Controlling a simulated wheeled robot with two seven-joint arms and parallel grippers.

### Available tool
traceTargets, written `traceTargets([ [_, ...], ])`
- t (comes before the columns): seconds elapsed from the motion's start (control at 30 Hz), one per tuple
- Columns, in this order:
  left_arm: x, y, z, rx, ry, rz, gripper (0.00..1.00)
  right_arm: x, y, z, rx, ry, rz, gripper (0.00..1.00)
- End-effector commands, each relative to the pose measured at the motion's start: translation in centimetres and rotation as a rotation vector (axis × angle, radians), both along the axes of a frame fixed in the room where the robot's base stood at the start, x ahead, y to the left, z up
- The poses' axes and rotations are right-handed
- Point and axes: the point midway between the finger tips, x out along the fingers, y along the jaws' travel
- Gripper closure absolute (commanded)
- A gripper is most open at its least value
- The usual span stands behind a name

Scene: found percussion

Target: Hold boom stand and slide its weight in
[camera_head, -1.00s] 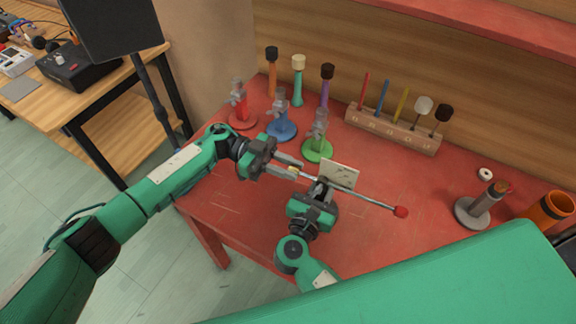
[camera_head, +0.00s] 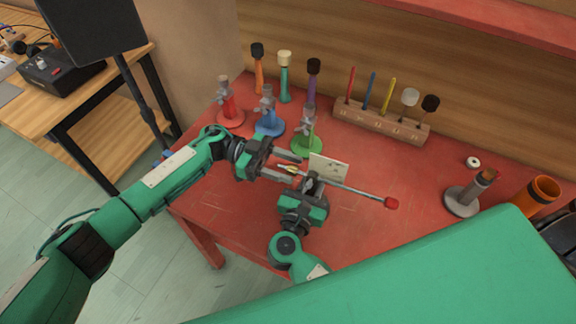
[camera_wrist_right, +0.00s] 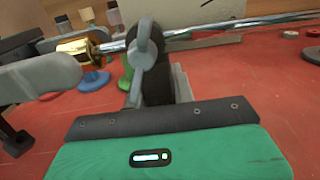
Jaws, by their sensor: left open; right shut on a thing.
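The boom stand's thin metal rod (camera_head: 350,188) runs slanting across the table front, with a red tip (camera_head: 391,202) at its right end. The gold weight (camera_head: 287,169) sits near the rod's left end; it also shows in the right wrist view (camera_wrist_right: 78,50). My left gripper (camera_head: 302,168) is open, its fingers on either side of the weight, with a visible gap. One of its grey fingers (camera_wrist_right: 40,78) shows at the left of the right wrist view.
A cream card (camera_head: 328,167) stands just behind the rod. Red (camera_head: 230,115), blue (camera_head: 268,122) and green (camera_head: 306,140) stands are behind my left gripper. A wooden mallet rack (camera_head: 380,124) lies farther back. A grey-based stand (camera_head: 463,201) and orange cup (camera_head: 535,196) are at right.

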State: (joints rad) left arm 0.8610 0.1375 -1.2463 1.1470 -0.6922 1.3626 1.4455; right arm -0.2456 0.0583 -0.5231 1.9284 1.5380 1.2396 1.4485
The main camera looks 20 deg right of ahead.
Motion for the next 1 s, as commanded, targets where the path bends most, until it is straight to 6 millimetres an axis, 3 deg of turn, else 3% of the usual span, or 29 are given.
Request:
traceTargets([
  [0.5,6.6,7.3,0.0,0.001,0.0,0.003,0.55,0.0,-0.1,0.0,0.0,0.0,-0.001,1.0],
  [0.7,7.5,8.4,0.0,0.0,0.0,0.001,0.55,0.0,-0.1,0.0,0.0,0.0,-0.001,1.0],
  [1.0,7.5,8.5,0.0,0.0,0.0,0.001,0.55,0.0,-0.1,0.0,0.0,0.0,-0.001,1.0],
])
